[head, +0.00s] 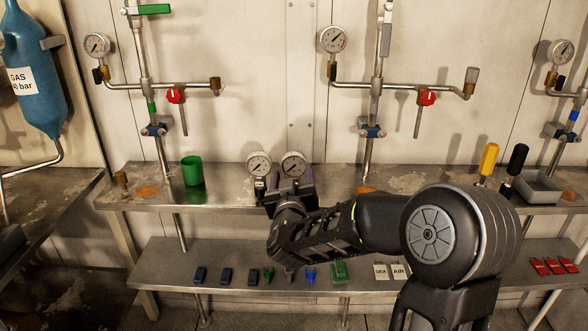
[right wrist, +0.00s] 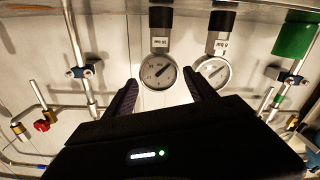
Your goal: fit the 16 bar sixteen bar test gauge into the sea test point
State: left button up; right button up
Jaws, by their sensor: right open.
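Two round test gauges, the left one (head: 259,165) and the right one (head: 293,165), stand side by side on the upper bench. In the right wrist view, turned over, the head view's right gauge (right wrist: 159,72) is on the left and the other (right wrist: 212,72) on the right. Brass-ended pipe fittings (head: 215,85) (head: 470,80) are on the wall; which is the sea test point I cannot tell. My left gripper is out of view.
A green cup (head: 192,171) stands left of the gauges. Yellow (head: 489,160) and black-handled tools (head: 516,160) and a grey tray (head: 538,188) are at the right. The lower shelf (head: 165,262) holds small clips and SEA and AIR cards (head: 381,271). Red-handled valves (head: 175,96) project from the wall pipes.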

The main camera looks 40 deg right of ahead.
aim_at(294, 167)
jog(key=x, duration=0.5)
jog(key=shift+d, duration=0.15)
jog(key=shift+c, duration=0.4)
jog(key=c, duration=1.1)
jog(key=shift+c, duration=0.2)
notch_tip(294, 167, up, 10)
jog(key=shift+r+p, duration=0.1)
jog(key=shift+p, duration=1.05)
